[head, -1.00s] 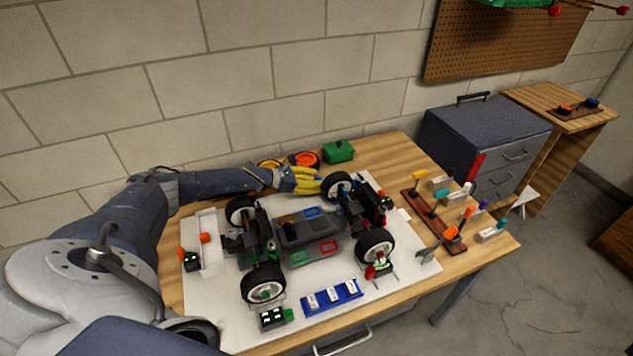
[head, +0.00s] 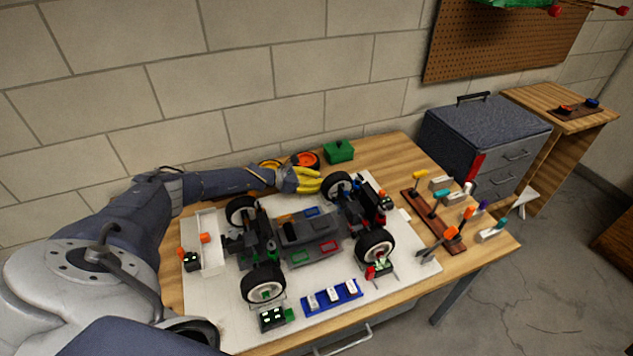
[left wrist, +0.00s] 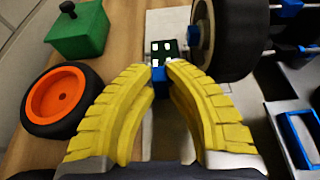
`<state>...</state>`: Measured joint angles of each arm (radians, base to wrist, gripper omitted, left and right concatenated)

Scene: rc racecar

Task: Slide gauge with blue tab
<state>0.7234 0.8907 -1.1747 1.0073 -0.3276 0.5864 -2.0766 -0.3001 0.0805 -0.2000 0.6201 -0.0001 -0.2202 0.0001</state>
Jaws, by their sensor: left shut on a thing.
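The gauge with the blue tab shows in the left wrist view as a small dark block (left wrist: 164,50) with white marks, beside a black wheel. Its blue tab (left wrist: 159,74) is between the yellow fingertips of my left gripper (left wrist: 161,68). In the head view my left gripper (head: 320,183) is shut at the far side of the car, beside the far right wheel (head: 338,186). The gauge is hidden there. The racecar (head: 308,232) stands on a white mat (head: 220,302). My right gripper is not in view.
Other gauges sit near the orange (head: 192,262), green (head: 272,319) and red (head: 378,270) tabs. A blue tray (head: 333,296) is in front of the car. A tool rack (head: 432,222) stands right.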

